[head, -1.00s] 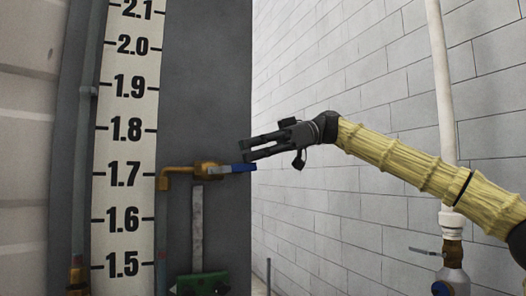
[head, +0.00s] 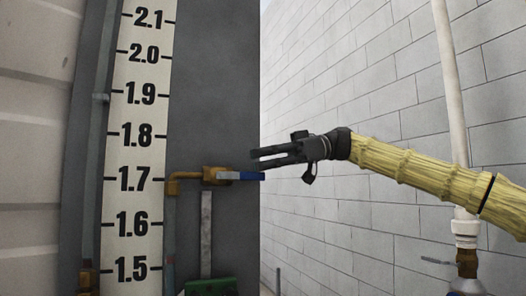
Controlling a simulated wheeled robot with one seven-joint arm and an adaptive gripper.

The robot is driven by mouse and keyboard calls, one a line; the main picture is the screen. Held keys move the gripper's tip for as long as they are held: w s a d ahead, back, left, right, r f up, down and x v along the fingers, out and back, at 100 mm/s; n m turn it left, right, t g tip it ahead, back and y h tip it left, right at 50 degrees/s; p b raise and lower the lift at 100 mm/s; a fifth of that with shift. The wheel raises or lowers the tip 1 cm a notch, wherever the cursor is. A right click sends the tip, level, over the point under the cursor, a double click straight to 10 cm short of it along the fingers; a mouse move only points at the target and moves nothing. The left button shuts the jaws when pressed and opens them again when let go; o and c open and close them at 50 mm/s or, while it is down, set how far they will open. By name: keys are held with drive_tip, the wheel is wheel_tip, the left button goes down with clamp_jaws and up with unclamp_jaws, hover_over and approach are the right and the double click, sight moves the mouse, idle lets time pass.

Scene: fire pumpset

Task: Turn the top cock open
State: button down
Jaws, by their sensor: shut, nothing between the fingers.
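The top cock (head: 215,174) is a brass valve on a brass elbow, at about the 1.7 mark of the gauge board. Its blue lever (head: 240,176) points right, roughly level, in line with the valve body. My gripper (head: 254,159) is black and comes in from the right, with its fingers pointing left. It is shut and empty. Its fingertips appear just above the lever's right end; I cannot tell whether they touch it or differ in depth.
The white gauge board (head: 138,155) and a thin pipe stand left of the cock. A grey strip (head: 206,235) and a green part (head: 208,287) are below it. A white pipe (head: 448,110) with a lower fitting stands at right before the block wall (head: 340,80).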

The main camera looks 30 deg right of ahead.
drive_tip(key=shift+w+f, duration=0.1)
drive_tip(key=shift+f, duration=0.3)
wheel_tip(320, 180, up, 4)
drive_tip(key=shift+d+p, duration=0.15)
drive_tip(key=shift+p, duration=0.95)
drive_tip(key=r+b+v, duration=0.1)
drive_tip(key=b+v, duration=0.2)
drive_tip(key=v, duration=0.7)
drive_tip(key=shift+b, duration=0.3)
drive_tip(key=shift+f, duration=0.1)
